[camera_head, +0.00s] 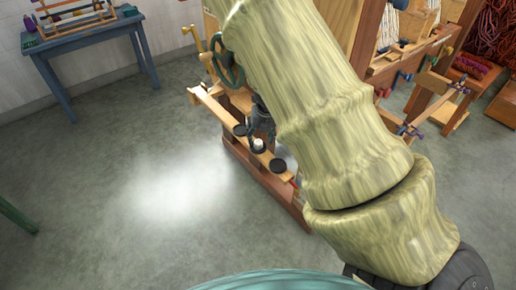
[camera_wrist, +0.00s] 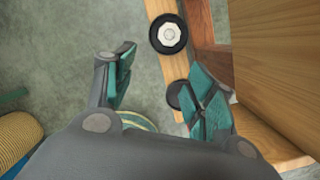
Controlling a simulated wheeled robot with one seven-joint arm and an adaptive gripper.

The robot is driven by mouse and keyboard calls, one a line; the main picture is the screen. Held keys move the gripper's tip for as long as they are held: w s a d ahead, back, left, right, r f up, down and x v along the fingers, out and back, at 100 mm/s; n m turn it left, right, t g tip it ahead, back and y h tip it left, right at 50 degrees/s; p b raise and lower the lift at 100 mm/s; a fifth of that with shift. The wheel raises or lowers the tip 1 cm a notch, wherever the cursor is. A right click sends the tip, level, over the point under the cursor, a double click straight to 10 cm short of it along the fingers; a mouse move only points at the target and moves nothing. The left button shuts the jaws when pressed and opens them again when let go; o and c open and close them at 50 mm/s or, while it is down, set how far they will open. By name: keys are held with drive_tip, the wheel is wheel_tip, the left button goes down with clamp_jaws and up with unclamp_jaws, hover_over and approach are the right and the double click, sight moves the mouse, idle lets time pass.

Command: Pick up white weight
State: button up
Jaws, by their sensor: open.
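The white weight (camera_head: 258,144) is a small pale piece sitting on a black disc on a narrow wooden ledge (camera_head: 215,105). In the wrist view the white weight (camera_wrist: 169,34) shows as a white octagonal top with a small centre mark, on its black disc. My gripper (camera_head: 262,122) is close to the weight in the head view, dark and partly hidden by my arm. In the wrist view my gripper (camera_wrist: 161,62) has its teal-padded fingers spread apart with nothing between them. The weight lies beyond the fingertips, toward the top of the picture.
Another black disc (camera_wrist: 174,95) is on the ledge beside the right finger, partly hidden by it. More dark discs (camera_head: 278,165) (camera_head: 240,130) sit along the ledge. A wooden panel (camera_wrist: 275,60) stands close on the right. A blue table (camera_head: 85,45) is far left; open floor (camera_head: 130,190) lies left.

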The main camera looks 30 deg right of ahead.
drive_tip(key=w+d+r+n, duration=0.1)
drive_tip(key=d+r+n, duration=0.1)
drive_tip(key=b, duration=0.1)
hover_over(258, 142)
drive_tip(key=s, duration=0.2)
drive_tip(key=shift+h, duration=0.3)
wheel_tip(258, 142, down, 5)
drive_tip(key=shift+d, duration=0.1)
drive_tip(key=shift+a+b+x, duration=0.1)
drive_tip(key=shift+b+x, duration=0.1)
drive_tip(key=shift+x, duration=1.15)
drive_tip(key=shift+a+b+x, duration=0.15)
drive_tip(key=shift+b+x, duration=0.05)
drive_tip(key=shift+x, duration=1.15)
drive_tip(key=shift+w+a, duration=0.1)
drive_tip(key=shift+w, duration=0.1)
drive_tip(key=shift+c, duration=0.3)
clamp_jaws()
drive_tip(key=shift+r, duration=0.1)
